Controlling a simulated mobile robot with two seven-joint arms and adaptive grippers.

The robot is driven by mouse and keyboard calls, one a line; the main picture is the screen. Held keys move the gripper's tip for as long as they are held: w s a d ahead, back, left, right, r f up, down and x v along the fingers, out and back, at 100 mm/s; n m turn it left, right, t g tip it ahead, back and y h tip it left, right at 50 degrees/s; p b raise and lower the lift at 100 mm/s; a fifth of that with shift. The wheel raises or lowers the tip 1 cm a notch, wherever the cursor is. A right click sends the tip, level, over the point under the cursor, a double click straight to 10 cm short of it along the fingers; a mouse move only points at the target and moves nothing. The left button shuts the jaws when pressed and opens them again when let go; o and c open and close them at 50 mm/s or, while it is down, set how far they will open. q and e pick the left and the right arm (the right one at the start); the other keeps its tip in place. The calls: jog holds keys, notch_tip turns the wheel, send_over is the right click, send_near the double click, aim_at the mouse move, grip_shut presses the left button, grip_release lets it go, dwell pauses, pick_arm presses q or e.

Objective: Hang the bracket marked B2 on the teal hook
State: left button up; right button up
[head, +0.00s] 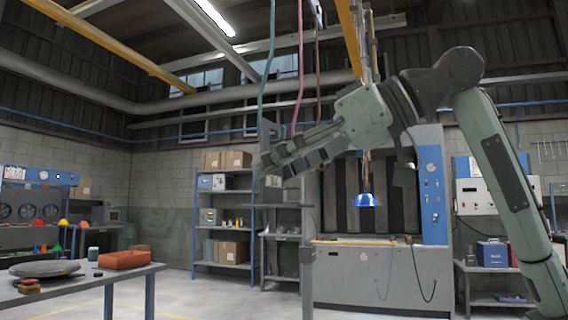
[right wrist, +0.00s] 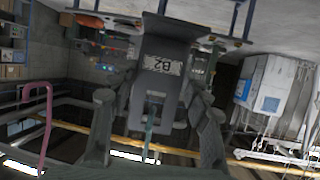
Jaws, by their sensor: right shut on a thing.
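My right gripper (head: 272,160) reaches in from the right in the head view, high in front of the shelves. It is shut on a grey bracket (head: 268,131). In the right wrist view, the bracket (right wrist: 165,48) sits between the fingers (right wrist: 152,100), its B2 label upside down. The teal hook (head: 270,55) hangs from above on a long rod, its lower end near the bracket in the head view. A teal strip (right wrist: 149,135) shows below the bracket in the wrist view. I cannot tell whether hook and bracket touch. My left gripper is not in view.
A pink hook (head: 300,65) hangs just right of the teal one, and also shows in the wrist view (right wrist: 48,115). A brown rod (head: 318,60) hangs further right. A blue hood (head: 366,200) hangs before the booth. A table (head: 120,276) stands at lower left.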

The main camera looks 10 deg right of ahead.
jog(key=shift+f+b, duration=0.35)
jog(key=shift+f, duration=0.3)
jog(key=o, duration=1.5)
jog(key=shift+o, duration=0.7)
jog(key=shift+f, duration=0.1)
jog(key=v, duration=1.2)
